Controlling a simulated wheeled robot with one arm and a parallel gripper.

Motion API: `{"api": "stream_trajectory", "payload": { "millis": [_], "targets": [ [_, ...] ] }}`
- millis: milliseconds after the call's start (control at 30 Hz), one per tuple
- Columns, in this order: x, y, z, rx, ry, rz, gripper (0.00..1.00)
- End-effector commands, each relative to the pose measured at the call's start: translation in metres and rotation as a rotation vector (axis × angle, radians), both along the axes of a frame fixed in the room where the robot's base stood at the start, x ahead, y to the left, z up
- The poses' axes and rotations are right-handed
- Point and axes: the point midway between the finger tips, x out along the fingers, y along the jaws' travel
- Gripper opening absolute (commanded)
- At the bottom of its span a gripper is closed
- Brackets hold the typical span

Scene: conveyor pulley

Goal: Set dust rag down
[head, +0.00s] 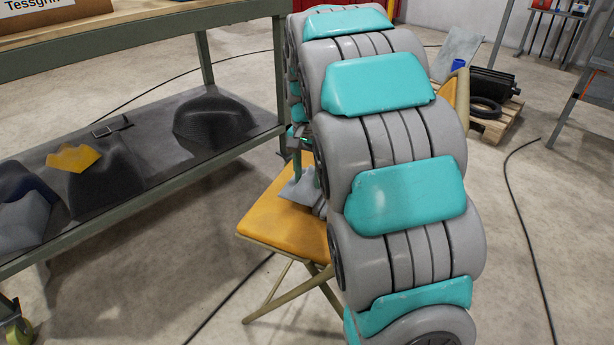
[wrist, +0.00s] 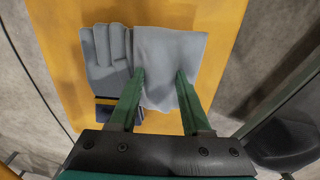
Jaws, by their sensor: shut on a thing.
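A grey dust rag (wrist: 165,50) lies spread over the yellow chair seat (wrist: 222,25) in the wrist view. My gripper (wrist: 161,76) is shut on the rag, with its green fingers apart and rag cloth between them. I cannot tell whether the rag rests on the seat or hangs just above it. A grey work glove (wrist: 104,58) with a dark cuff is just left of the rag. In the head view, the chair seat (head: 275,222) is partly behind my arm. My gripper (head: 300,140) is mostly hidden there, with some grey cloth below it.
A pallet (head: 495,122) with black rollers is at the back right. Black cables (head: 525,220) lie on the otherwise open floor.

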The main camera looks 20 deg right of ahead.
Motion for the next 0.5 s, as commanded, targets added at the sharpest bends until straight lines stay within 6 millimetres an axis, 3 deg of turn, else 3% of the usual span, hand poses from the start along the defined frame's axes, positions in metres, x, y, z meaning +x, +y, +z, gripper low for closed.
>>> {"api": "stream_trajectory", "payload": {
  "millis": [200,500],
  "targets": [
    [0.029,-0.011,-0.003,-0.001,-0.002,-0.001,0.0],
    [0.042,-0.015,-0.004,-0.001,-0.003,0.0,0.0]
  ]
}}
